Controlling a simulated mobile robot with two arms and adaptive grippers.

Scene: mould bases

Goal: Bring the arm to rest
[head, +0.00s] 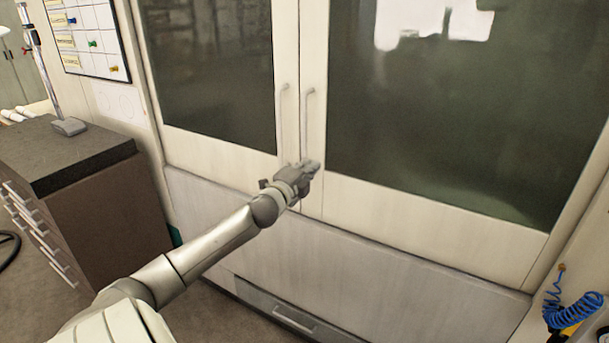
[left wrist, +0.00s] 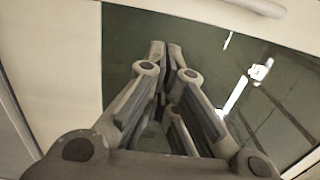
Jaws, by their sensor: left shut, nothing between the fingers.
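My left arm reaches forward from the lower left in the head view, with my left gripper (head: 311,167) in front of the cabinet doors, near the lower ends of the two door handles. In the left wrist view the fingers of my left gripper (left wrist: 166,46) are shut together with nothing between them. Dark door glass fills the view behind the fingertips. I cannot tell whether the gripper touches the door or a handle. My right gripper is not in view.
A large cabinet has a left door handle (head: 281,118), a right door handle (head: 306,120) and a low drawer (head: 285,312). A brown drawer unit (head: 100,195) stands at the left. A blue coiled hose (head: 570,308) hangs at the lower right. A whiteboard (head: 88,35) hangs upper left.

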